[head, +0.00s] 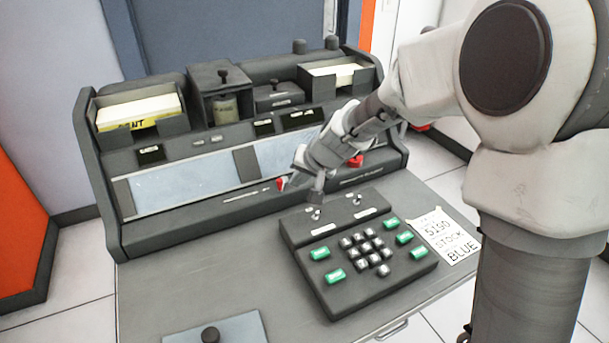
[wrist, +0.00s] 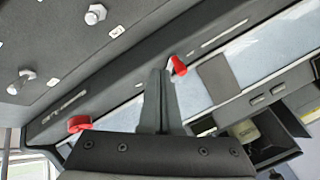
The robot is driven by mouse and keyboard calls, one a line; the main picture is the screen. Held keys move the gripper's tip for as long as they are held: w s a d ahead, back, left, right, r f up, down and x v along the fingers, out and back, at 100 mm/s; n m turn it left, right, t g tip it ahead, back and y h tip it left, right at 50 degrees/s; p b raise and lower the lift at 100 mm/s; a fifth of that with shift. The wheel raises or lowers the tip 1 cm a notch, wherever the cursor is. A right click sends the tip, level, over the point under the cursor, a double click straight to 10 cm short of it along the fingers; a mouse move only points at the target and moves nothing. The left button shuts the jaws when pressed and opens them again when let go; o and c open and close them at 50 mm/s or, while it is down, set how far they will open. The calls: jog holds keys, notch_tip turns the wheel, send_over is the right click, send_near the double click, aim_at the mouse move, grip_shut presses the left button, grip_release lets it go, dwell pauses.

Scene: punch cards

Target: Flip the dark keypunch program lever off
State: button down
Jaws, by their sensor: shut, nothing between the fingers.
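The dark keypunch (head: 180,215) stands on the desk with its sloped front facing me. A small red-tipped lever (head: 281,183) sits on its front ledge; it also shows in the wrist view (wrist: 177,65). A second red part (head: 356,160) is on the ledge further right, and appears at left in the wrist view (wrist: 80,124). The labels are too small to read, so I cannot tell which is the program lever. My gripper (head: 316,195) is shut and empty, above the keypad's back edge. In the wrist view its fingertips (wrist: 160,75) appear beside the red-tipped lever; contact is unclear.
A dark keypad (head: 375,285) with green and grey keys stands in front, with two silver toggles (head: 316,213) at its back. A paper note (head: 446,238) lies to its right. The desk's left part is clear.

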jog(key=shift+w+d, duration=0.15)
jog(key=shift+w, duration=0.05)
jog(key=shift+w+d, duration=0.1)
jog(key=shift+w, duration=0.65)
